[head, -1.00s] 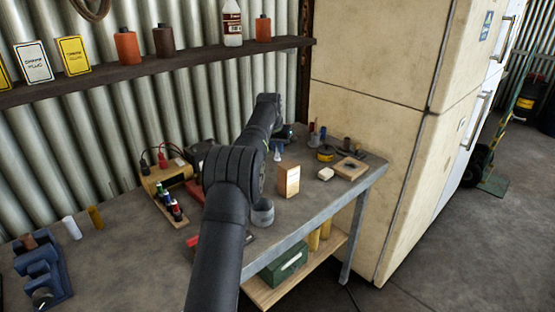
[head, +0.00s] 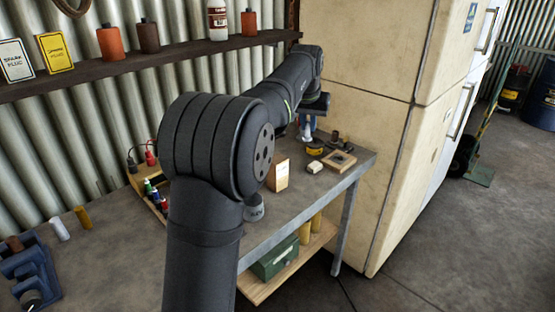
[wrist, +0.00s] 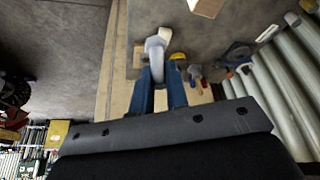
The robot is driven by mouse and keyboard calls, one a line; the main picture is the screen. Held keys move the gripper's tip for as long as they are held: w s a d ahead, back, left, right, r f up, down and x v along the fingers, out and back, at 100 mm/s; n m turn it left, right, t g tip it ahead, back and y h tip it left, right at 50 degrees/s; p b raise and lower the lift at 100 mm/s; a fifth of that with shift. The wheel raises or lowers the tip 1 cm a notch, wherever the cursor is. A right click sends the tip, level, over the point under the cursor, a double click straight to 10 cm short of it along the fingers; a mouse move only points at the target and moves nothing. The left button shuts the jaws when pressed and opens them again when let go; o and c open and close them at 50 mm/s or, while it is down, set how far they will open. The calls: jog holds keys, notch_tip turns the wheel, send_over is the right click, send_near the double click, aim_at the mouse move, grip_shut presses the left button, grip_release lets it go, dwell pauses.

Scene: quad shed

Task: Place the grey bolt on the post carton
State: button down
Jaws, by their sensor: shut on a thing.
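My gripper (wrist: 163,92) is shut on the grey bolt (wrist: 156,52) in the wrist view. The bolt's wide head shows beyond the blue fingertips, and its shank runs back between them. The bolt is held above the bench area. The post carton (head: 278,174) stands upright on the bench in the head view, beside my arm and partly covered by it. The carton also shows cut off at the top edge of the wrist view (wrist: 207,7), apart from the bolt. In the head view my wrist is at the far right part of the bench, past the carton.
On the bench (head: 262,227) are a yellow and black tape roll (head: 315,149), a white block (head: 315,167) and a wooden tray (head: 340,159). A blue vise-like block (head: 30,270) is at the left. A cream cabinet (head: 375,130) borders the bench on the right.

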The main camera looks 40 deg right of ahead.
jog(key=shift+s+a, duration=0.15)
jog(key=shift+s, duration=0.05)
jog(key=w+f, duration=0.2)
jog(key=w, duration=0.1)
jog(key=w+f, duration=0.2)
jog(key=w, duration=0.2)
jog(key=w+a+f, duration=0.1)
jog(key=w+f, duration=0.1)
jog(key=w, duration=0.2)
jog(key=shift+w+f, duration=0.1)
jog(key=shift+f, duration=2.25)
jog(key=shift+f, duration=0.2)
jog(key=c, duration=1.4)
grip_release()
jog(key=shift+r, duration=0.1)
